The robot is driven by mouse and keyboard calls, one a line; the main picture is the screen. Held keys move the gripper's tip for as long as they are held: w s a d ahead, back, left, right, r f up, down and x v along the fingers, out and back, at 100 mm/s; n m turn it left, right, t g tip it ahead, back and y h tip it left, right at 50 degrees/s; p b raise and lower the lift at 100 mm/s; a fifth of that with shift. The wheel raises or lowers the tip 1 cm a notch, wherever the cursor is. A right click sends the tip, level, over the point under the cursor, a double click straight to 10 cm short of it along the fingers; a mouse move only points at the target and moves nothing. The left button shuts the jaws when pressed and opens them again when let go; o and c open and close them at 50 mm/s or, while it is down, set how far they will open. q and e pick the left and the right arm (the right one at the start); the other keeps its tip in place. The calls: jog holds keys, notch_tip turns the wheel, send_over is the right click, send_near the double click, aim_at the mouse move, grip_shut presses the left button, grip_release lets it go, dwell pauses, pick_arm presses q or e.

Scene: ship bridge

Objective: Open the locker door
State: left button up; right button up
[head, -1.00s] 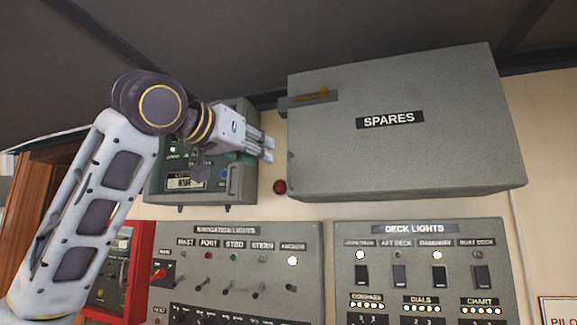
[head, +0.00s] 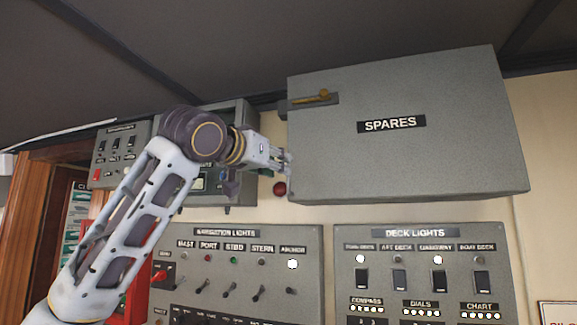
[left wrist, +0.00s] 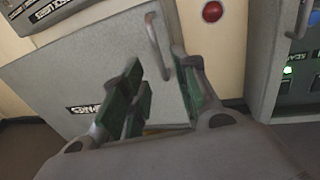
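The grey locker (head: 420,165), labelled SPARES, hangs on the wall at the upper right of the head view. Its door looks shut. A brass latch (head: 318,98) sits at its upper left corner. In the left wrist view, a grey bar handle (left wrist: 157,40) stands on the door (left wrist: 85,65). My left gripper (head: 287,160) is at the locker's lower left edge. In the left wrist view its green-padded fingers (left wrist: 160,62) are open, with the handle just beyond and roughly between their tips. I cannot tell whether they touch it. My right gripper is not in view.
A red button or lamp (head: 279,188) is on the wall just below my left gripper. The navigation lights panel (head: 270,255) and deck lights panel (head: 445,260) sit below the locker. Another grey control box (head: 240,120) is behind my left arm.

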aim_at(288, 186)
pick_arm(q)
jog(key=shift+p+x, duration=1.1)
jog(key=shift+x, duration=2.15)
grip_shut()
